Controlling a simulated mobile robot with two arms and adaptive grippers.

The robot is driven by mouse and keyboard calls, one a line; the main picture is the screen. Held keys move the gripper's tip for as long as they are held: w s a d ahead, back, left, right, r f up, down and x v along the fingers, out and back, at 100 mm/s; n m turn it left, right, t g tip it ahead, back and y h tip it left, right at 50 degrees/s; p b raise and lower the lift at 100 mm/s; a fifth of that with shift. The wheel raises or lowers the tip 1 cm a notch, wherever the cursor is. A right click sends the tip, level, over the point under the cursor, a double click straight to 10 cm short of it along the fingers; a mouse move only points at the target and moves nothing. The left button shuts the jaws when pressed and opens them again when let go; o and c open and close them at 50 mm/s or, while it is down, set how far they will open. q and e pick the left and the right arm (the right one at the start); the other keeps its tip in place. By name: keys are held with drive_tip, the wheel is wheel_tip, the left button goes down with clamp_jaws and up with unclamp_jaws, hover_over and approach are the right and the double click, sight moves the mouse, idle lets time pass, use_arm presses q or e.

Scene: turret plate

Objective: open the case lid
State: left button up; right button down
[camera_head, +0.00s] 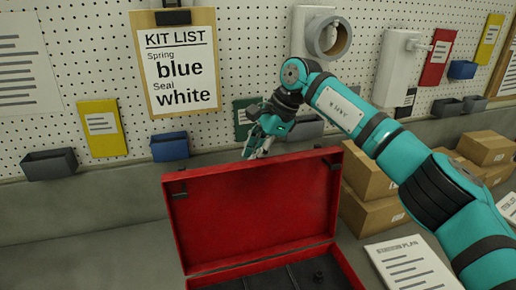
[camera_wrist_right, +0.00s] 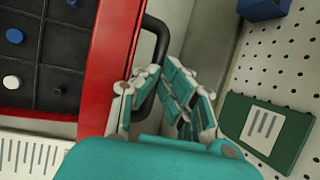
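The red case (camera_head: 208,280) sits on the bench, and its lid (camera_head: 262,210) stands raised and roughly upright. In the right wrist view I look past the red lid edge (camera_wrist_right: 101,65), with a black handle (camera_wrist_right: 162,42) on its outer side. My right gripper (camera_head: 257,150) is just behind the lid's top edge in the head view. Its fingers (camera_wrist_right: 160,75) look apart, with the handle close to the tips and partly hidden by one finger. Contact with the handle is not clear. My left gripper is not in view.
The case's dark divided interior (camera_wrist_right: 45,50) holds small blue and white parts. Cardboard boxes (camera_head: 370,215) stand right of the case, with a station plan sheet (camera_head: 412,265) in front. The pegboard (camera_head: 260,40) with bins and cards is close behind my right gripper. The bench at left is clear.

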wheel_tip(320, 180, down, 3)
drive_tip(key=shift+s+r, duration=0.1)
drive_tip(key=c, duration=2)
unclamp_jaws()
drive_tip(key=o, duration=0.7)
drive_tip(key=shift+s+r, duration=0.1)
drive_tip(key=shift+s, duration=0.15)
drive_tip(key=shift+w, duration=0.2)
drive_tip(key=v, duration=0.8)
drive_tip(key=a+v, duration=0.1)
drive_tip(key=v, duration=0.4)
drive_tip(key=shift+w+r, duration=0.25)
drive_tip(key=shift+r, duration=0.05)
